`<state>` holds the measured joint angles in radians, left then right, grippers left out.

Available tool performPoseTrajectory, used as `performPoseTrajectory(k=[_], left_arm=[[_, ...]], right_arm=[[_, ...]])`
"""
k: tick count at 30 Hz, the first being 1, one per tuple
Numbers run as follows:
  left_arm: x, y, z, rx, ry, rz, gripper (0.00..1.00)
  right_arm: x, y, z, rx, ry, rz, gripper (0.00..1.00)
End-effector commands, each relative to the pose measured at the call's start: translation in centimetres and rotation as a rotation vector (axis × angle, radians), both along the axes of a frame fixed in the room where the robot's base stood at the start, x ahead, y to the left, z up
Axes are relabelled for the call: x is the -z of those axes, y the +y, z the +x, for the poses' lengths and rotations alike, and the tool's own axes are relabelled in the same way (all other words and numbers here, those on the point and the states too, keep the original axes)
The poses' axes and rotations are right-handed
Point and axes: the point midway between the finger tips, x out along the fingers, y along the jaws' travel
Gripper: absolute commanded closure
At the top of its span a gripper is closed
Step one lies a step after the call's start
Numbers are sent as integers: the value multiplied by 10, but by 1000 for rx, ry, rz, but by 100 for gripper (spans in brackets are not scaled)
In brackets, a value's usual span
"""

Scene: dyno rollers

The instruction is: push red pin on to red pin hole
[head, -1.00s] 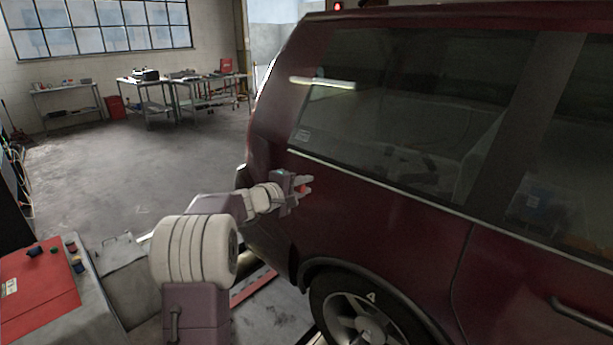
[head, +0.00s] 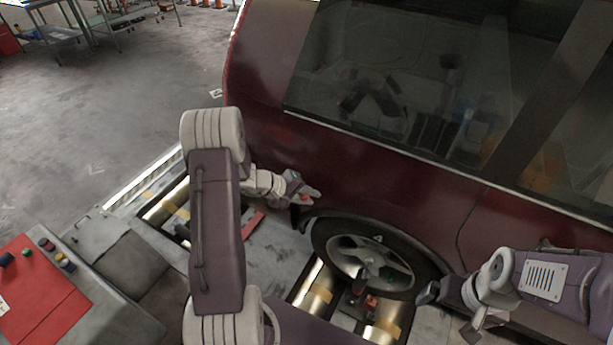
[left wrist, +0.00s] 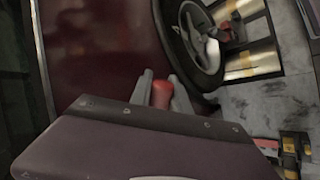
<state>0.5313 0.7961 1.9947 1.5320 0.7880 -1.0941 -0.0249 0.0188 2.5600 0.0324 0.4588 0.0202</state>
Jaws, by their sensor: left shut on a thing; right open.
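My left gripper (head: 312,193) is shut on the red pin (head: 304,198), beside the rear flank of the dark red car, above and left of its wheel. In the left wrist view the red pin (left wrist: 163,92) stands between the two grey fingers. A small red part (head: 371,301) sits at the rollers under the wheel; it also shows in the left wrist view (left wrist: 246,59). I cannot tell whether it is the red pin hole. My right gripper (head: 450,311) is open and empty, low at the right of the wheel.
The car (head: 390,190) fills the right side, with its wheel (head: 362,262) beside metal rollers (head: 318,292). A red board (head: 40,300) with several coloured pieces lies on a bench at lower left. Open floor (head: 110,120) lies at upper left.

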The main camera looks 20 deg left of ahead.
Motion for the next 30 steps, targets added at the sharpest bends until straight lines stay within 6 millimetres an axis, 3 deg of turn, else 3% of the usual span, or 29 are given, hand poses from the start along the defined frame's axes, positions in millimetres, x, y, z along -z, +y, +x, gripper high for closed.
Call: performPoseTrajectory(k=[1, 10, 17, 19, 23, 30], left_arm=[[-7, -1, 1, 3, 16, 18, 100], [-3, 1, 1, -3, 39, 28, 100], [-14, -6, 11, -56, 145, -97, 100], [-29, -12, 13, -139, 211, -181, 100], [-35, -12, 5, -237, 254, -263, 100], [-40, -14, -27, -358, 313, -400, 100]], right_arm=[[-7, 0, 0, 0, 0, 0, 0], [-2, 0, 0, 0, 0, 0, 0], [-2, 0, 0, 0, 0, 0, 0], [-34, 0, -1, 0, 2, 0, 0], [-74, 0, 0, 0, -1, 0, 0], [-152, 0, 0, 0, 0, 0, 0]])
